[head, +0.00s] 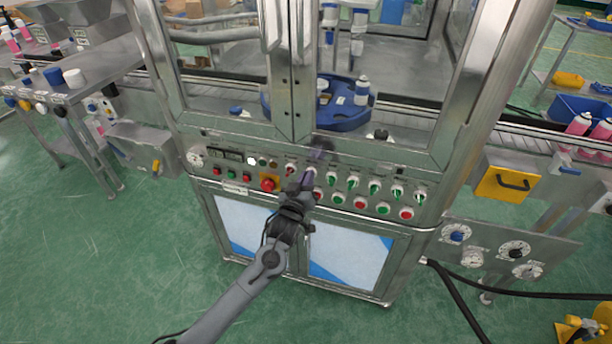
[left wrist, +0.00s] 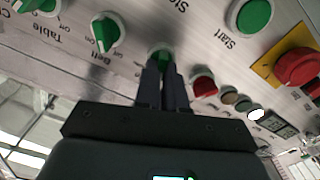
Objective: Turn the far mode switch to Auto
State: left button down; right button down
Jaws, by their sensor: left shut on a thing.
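The front panel (head: 235,178) of the crimping machine carries a row of rotary switches. My left gripper (head: 308,180) reaches the panel just right of the red emergency stop. In the left wrist view its dark fingers (left wrist: 163,72) are shut on a green switch knob (left wrist: 160,54). That knob also shows in the head view (head: 310,172), partly covered by the gripper. Its pointing direction and label are hidden by the fingers. I cannot tell whether it is the far mode switch. Beside it are the green Belt switch (left wrist: 105,32) and Table switch (left wrist: 36,6). My right gripper is not in view.
The red emergency stop (left wrist: 300,66) on its yellow plate, a red knob (left wrist: 204,84) and the green Start button (left wrist: 251,15) lie close by. More switches and buttons (head: 405,213) run to the right. The glazed door frame (head: 304,70) rises above the panel.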

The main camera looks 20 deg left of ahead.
pick_arm(q)
jog(key=shift+d+m+p, duration=0.2)
jog(key=shift+m+p, duration=1.45)
jog(key=shift+m, duration=0.85)
jog(key=shift+d+m+p, duration=0.15)
jog(key=shift+m+p, duration=1.5)
jog(key=shift+m, duration=0.85)
jog(key=c, duration=1.2)
grip_release()
jog(key=shift+s, duration=0.1)
